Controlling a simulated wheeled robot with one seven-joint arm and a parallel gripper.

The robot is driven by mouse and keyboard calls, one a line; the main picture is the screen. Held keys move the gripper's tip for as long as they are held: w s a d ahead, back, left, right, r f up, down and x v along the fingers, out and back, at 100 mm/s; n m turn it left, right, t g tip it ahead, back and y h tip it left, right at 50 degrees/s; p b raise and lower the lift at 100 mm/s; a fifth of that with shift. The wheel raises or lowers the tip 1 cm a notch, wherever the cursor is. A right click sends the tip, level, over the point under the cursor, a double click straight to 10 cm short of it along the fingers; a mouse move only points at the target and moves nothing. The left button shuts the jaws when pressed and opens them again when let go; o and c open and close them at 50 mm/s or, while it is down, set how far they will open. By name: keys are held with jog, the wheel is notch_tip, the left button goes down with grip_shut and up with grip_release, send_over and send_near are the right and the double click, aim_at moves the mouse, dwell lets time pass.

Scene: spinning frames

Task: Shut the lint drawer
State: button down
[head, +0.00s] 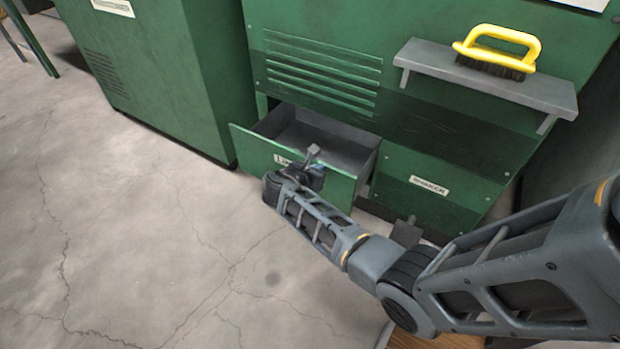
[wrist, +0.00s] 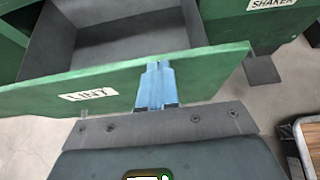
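The lint drawer (head: 340,178) is pulled out of the green machine at its lower left, and its grey tray shows no contents. In the wrist view its green front (wrist: 205,72) carries a label reading "LINT". My gripper (head: 318,168) is at the drawer front, near the middle of its top edge. In the wrist view my gripper's blue fingers (wrist: 155,70) lie together with nothing seen between them. Their tips overlap the drawer front's top edge; I cannot tell whether they touch it. My wrist hides part of the front in the head view.
A panel labelled "SHAKER" (head: 430,185) is to the drawer's right, with a grey pedal-like plate (head: 405,233) below. A yellow-handled brush (head: 498,50) sits on a grey shelf (head: 480,82). Another green cabinet (head: 165,70) stands left. The cracked concrete floor in front is clear.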

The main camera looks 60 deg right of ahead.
jog(key=d+b, duration=0.3)
jog(key=d, duration=1.7)
jog(key=shift+w+r, duration=0.15)
jog(key=shift+w, duration=0.15)
jog(key=shift+r, duration=0.1)
jog(key=a+f+p+v, duration=0.1)
jog(key=p+v, duration=0.5)
jog(key=v, duration=0.8)
jog(key=shift+a+f+p, duration=0.2)
jog(key=shift+f+p, duration=0.15)
jog(key=shift+f, duration=0.45)
